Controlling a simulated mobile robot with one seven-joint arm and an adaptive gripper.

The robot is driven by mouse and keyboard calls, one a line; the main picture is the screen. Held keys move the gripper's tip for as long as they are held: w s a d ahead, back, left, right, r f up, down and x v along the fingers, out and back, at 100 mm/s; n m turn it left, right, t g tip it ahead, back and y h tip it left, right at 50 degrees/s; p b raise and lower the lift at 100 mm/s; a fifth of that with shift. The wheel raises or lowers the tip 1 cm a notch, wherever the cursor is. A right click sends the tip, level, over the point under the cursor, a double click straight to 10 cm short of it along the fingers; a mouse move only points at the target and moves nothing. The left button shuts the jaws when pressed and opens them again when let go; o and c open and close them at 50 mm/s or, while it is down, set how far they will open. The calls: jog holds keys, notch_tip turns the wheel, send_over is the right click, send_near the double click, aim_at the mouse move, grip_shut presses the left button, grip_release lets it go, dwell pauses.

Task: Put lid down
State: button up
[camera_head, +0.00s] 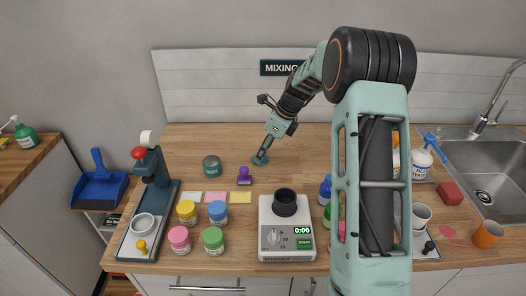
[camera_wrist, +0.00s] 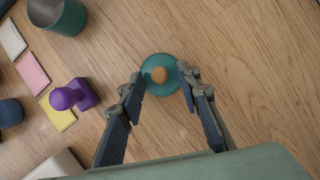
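The lid is a round teal disc with an orange-brown knob, seen in the wrist view (camera_wrist: 151,84) and in the head view (camera_head: 265,161). It is on or just above the wooden counter, right of an open teal jar (camera_head: 212,167), which also shows at the top left of the wrist view (camera_wrist: 60,17). My gripper (camera_wrist: 160,77) points down at the lid, with its fingers apart on either side of the rim; it also shows in the head view (camera_head: 262,155). I cannot tell whether the fingertips press on the rim or stand just clear of it.
A purple stamp (camera_head: 244,178) and coloured paper squares (camera_head: 240,198) lie in front of the jar. The counter behind and right of the lid is clear.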

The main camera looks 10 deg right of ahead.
jog(key=v, duration=1.2)
jog(key=shift+r, duration=0.2)
